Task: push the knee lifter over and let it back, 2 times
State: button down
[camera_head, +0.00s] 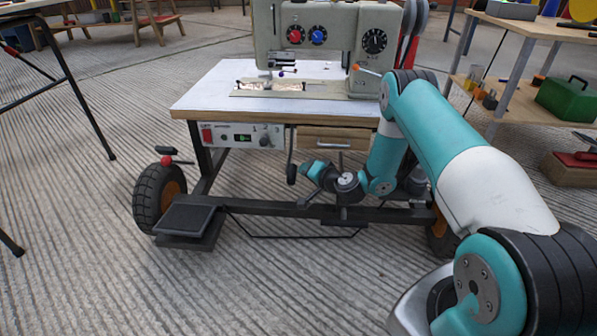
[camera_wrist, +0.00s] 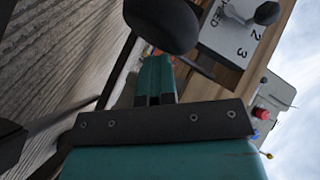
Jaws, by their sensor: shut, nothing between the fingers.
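The knee lifter (camera_head: 291,173) is a dark lever with a rounded pad, hanging under the front edge of the sewing table, left of the drawer. In the wrist view its dark rounded pad (camera_wrist: 162,20) is large and just beyond my fingertips. My gripper (camera_head: 308,168) is under the tabletop, just right of the pad, with its fingers pointing left toward it. Its teal fingers (camera_wrist: 156,72) are together and empty in the wrist view. I cannot tell whether the fingertips touch the pad.
The sewing machine (camera_head: 325,45) stands on the tabletop (camera_head: 205,92). A control box (camera_head: 240,136) is left of the lifter and a drawer (camera_head: 333,139) is right of it. A dark crossbar (camera_head: 270,208) and a foot pedal (camera_head: 185,219) are below. Open floor lies in front.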

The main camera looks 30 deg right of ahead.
aim_at(293, 170)
jog(key=shift+w+a+f, duration=0.1)
jog(key=shift+w+a, duration=0.45)
jog(key=shift+a, duration=0.3)
jog(key=shift+w+a, duration=0.55)
jog(key=shift+a, duration=0.3)
dwell(1.5)
jog(key=shift+d, duration=0.1)
jog(key=shift+s+d, duration=0.55)
jog(key=shift+d, duration=0.25)
jog(key=shift+s+d, duration=0.6)
jog(key=shift+d, duration=0.2)
jog(key=shift+s+d, duration=0.55)
jog(key=shift+d, duration=0.25)
jog(key=shift+d, duration=0.1)
jog(key=shift+s+d+r, duration=0.15)
jog(key=shift+s+d, duration=0.55)
jog(key=shift+d, duration=0.3)
jog(key=shift+s+d+r, duration=0.1)
jog(key=shift+s+d, duration=0.6)
jog(key=shift+d, duration=0.25)
